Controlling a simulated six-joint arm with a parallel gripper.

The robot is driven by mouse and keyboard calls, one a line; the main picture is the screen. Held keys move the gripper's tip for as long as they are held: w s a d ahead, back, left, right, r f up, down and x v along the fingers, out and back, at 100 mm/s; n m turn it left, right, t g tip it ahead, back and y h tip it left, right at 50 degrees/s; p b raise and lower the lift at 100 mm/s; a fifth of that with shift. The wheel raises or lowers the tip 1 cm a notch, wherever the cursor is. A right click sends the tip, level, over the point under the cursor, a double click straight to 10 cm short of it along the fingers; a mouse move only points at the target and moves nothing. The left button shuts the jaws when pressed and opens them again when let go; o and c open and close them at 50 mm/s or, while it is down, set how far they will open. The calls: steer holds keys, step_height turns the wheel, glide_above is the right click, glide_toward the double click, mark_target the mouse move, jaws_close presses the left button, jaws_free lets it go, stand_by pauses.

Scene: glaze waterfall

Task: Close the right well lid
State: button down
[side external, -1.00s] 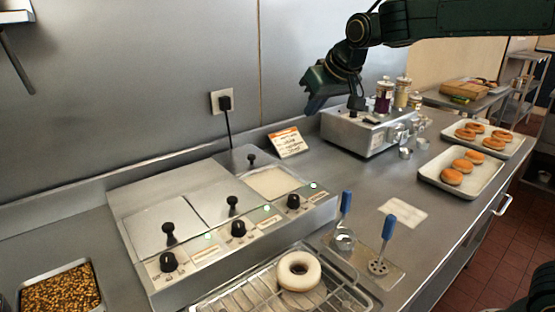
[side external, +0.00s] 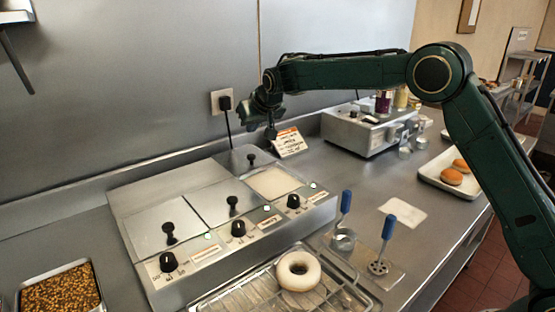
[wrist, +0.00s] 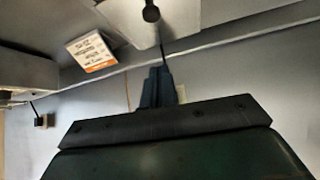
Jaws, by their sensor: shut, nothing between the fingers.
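The glaze unit (side external: 225,258) has three wells in a row. The left lid (side external: 150,222) and middle lid (side external: 208,203) lie flat over their wells. The right well (side external: 274,183) is uncovered and shows pale glaze. Its lid (side external: 240,158) stands tilted up behind the well, with a black knob (side external: 251,158) on it. The lid (wrist: 122,14) and knob (wrist: 151,12) also show at the top of the wrist view. My gripper (side external: 271,134) is shut and empty, above and to the right of the raised lid. Its dark fingers (wrist: 158,74) appear apart from the knob.
A recipe card (side external: 290,142) stands just right of my gripper. A wall socket with a cord (side external: 225,102) is behind the lid. A steel machine (side external: 360,130) stands farther right. A glazed donut (side external: 299,270) sits on the front rack, beside blue-handled tools (side external: 388,226).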

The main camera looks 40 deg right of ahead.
mark_target(251, 155)
steer(key=shift+x, duration=5)
steer(key=shift+s+a+f, duration=0.15)
steer(key=shift+s+a, duration=0.05)
steer(key=shift+s, duration=0.8)
steer(key=shift+s+a+f, duration=0.15)
steer(key=shift+s, duration=0.85)
steer(key=shift+s, duration=0.2)
steer(key=s, duration=1.5)
steer(key=shift+f, duration=0.15)
